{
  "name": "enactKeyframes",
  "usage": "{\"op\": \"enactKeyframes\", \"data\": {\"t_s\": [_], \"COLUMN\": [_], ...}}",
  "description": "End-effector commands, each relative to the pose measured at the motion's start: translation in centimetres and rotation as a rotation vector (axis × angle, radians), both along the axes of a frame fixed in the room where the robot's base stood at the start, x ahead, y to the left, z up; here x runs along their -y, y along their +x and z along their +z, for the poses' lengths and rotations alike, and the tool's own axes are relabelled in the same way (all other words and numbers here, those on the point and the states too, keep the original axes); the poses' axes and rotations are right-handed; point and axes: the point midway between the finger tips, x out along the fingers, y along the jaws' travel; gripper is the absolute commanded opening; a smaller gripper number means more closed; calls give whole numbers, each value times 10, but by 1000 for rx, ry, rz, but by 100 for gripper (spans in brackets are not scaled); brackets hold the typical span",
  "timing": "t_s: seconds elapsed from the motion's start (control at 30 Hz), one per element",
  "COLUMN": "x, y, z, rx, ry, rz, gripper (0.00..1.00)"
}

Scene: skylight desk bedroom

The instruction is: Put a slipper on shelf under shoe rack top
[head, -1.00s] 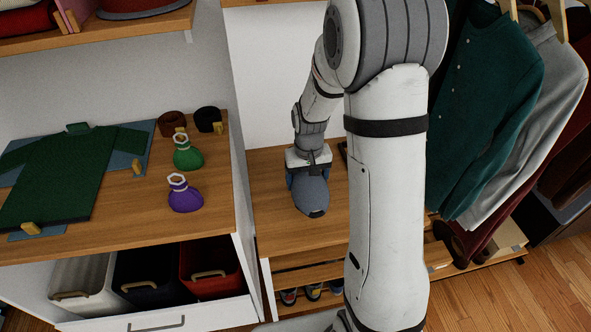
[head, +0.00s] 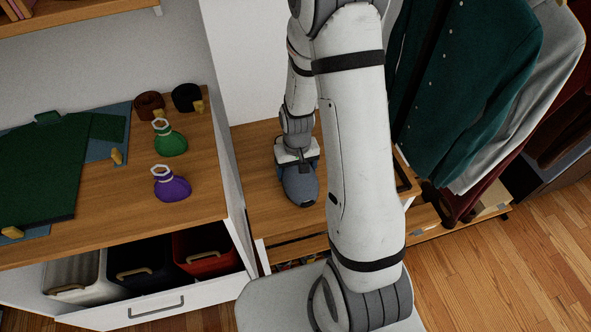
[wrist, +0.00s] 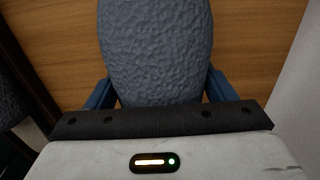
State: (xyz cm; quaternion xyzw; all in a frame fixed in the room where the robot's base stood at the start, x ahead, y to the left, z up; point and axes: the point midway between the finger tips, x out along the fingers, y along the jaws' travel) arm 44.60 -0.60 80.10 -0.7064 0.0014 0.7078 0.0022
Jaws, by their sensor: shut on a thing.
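A grey-blue slipper (head: 300,186) is over the wooden top of the shoe rack (head: 262,218) in the head view, toe toward the front. My gripper (head: 297,164) is shut on it; the slipper's textured grey surface (wrist: 156,50) fills the upper middle of the wrist view, between my blue fingers (wrist: 160,92). I cannot tell whether the slipper touches the rack top or is just above it. The shelf under the top is mostly hidden by the top and my arm; a few small items (head: 290,264) show there.
A counter at the left (head: 190,222) holds a green pouch (head: 170,142), a purple pouch (head: 172,186), rolled belts and a folded green shirt (head: 45,175). Bins (head: 140,255) stand below it. Clothes (head: 470,90) hang at the right. Open wooden floor (head: 485,280) lies at the front right.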

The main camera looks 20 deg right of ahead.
Motion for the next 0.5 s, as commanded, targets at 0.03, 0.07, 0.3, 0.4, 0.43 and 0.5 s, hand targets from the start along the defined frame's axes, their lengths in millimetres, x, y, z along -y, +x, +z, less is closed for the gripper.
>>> {"op": "enactKeyframes", "data": {"t_s": [0.03,0.07,0.3,0.4,0.43,0.5], "x": [0,0,-1,-1,-1,-1], "y": [0,0,0,0,0,0], "z": [-4,-5,-6,-9,-10,-8], "rx": [0,0,2,2,2,1], "ry": [0,0,0,0,0,0], "rz": [0,1,2,2,2,2], "gripper": [51,51,51,51,51,82]}}
